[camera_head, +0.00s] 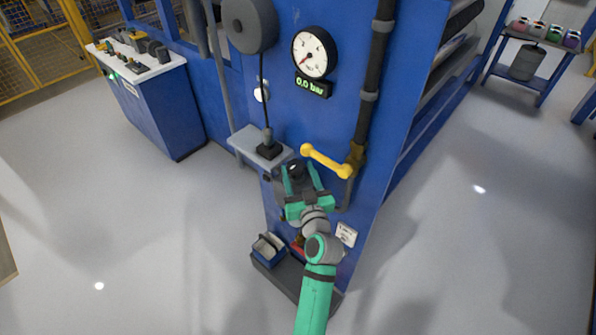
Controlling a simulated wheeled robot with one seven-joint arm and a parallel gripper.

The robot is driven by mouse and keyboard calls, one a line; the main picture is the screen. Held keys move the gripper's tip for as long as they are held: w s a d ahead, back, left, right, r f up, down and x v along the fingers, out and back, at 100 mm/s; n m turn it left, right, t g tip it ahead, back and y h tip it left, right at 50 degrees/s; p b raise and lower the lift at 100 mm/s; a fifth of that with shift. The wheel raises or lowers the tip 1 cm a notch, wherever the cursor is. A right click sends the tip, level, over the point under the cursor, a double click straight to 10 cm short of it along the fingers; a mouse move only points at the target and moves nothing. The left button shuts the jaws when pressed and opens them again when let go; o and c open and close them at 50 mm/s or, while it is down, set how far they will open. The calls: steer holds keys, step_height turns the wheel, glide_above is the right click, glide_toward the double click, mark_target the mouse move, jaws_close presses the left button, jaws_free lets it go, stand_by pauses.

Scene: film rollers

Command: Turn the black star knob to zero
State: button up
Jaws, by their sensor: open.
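The black star knob (295,168) appears as a dark round shape on the front of the blue machine, below the yellow handle. My gripper (300,169), teal and black, is open with one finger to each side of the knob in the picture. I cannot tell whether the fingers touch it. The gripper partly hides the knob, and its pointer or scale is not readable. Above, a round white gauge (309,53) has a red needle pointing to the lower left, and a green display (307,84) below it reads 0.0 bar.
A yellow handle (326,161) sticks out just above my gripper, beside a dark vertical pipe (370,90). A small grey shelf (245,140) with a black block (269,150) is at the left. A blue bin (268,249) stands low down. The floor at right is clear.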

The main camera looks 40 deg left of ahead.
steer(key=v, duration=1)
steer(key=shift+s+d, duration=0.15)
steer(key=shift+s, duration=0.1)
steer(key=s+d+f+m+t+h, duration=0.2)
steer(key=s+d+f+m+h, duration=0.25)
steer(key=d, duration=0.55)
steer(key=s+d+f+m+t+h, duration=0.1)
steer(key=s+d+f+m+h, duration=0.1)
steer(key=s+d+f+h, duration=0.5)
steer(key=s+d+r+m+h, duration=0.1)
steer(key=s+d, duration=0.5)
steer(key=s, duration=0.3)
steer(key=s+d+r+m+h, duration=0.1)
steer(key=s+d+m, duration=0.1)
steer(key=s+d, duration=0.3)
steer(key=shift+s+d+r+t, duration=0.35)
steer(key=shift+s+d+t, duration=0.05)
steer(key=shift+s, duration=2)
steer(key=shift+m, duration=0.25)
